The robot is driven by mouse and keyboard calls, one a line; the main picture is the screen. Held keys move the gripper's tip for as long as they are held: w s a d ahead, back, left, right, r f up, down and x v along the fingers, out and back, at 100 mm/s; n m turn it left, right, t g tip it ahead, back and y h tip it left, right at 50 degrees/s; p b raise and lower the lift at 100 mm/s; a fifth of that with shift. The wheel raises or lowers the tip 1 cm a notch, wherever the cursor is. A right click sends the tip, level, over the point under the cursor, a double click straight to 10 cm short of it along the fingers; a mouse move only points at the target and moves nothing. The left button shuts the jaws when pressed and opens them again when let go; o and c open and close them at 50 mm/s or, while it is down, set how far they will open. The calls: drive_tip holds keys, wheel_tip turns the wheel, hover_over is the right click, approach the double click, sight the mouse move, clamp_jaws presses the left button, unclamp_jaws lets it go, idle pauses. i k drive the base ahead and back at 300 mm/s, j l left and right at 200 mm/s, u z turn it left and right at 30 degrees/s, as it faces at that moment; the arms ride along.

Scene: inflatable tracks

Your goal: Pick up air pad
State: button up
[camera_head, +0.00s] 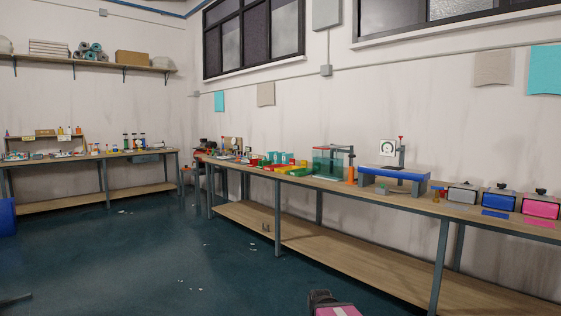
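I cannot tell for sure which thing is the air pad. A flat blue pad (495,213) and a flat pink pad (539,223) lie on the long workbench (330,251) at the right, in front of small boxes. A thick blue slab (394,172) rests raised on supports further left on the same bench. My gripper's fingers do not show. A black and pink part juts in at the bottom edge; it may be mine, but I cannot tell.
A grey box (462,193), a blue box (498,197) and a pink box (541,205) stand along the bench. A clear greenish tank (328,164) stands further left. A second bench (90,155) lines the far wall. The floor between is mostly clear, with small scraps.

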sight(277, 156)
drive_tip(key=i+j+u, duration=0.3)
drive_tip(key=i, duration=0.2)
drive_tip(key=i+j+u, duration=0.25)
drive_tip(key=i, duration=0.2)
drive_tip(key=i+u, duration=0.3)
drive_tip(key=i, duration=2.1)
drive_tip(key=i+z, duration=0.15)
drive_tip(key=i, duration=0.25)
drive_tip(key=i+j+z, duration=0.15)
drive_tip(key=i, duration=0.25)
drive_tip(key=i+j+z, duration=0.15)
drive_tip(key=i, duration=0.25)
drive_tip(key=i+j+z, duration=0.15)
drive_tip(key=i, duration=0.25)
drive_tip(key=j, duration=0.1)
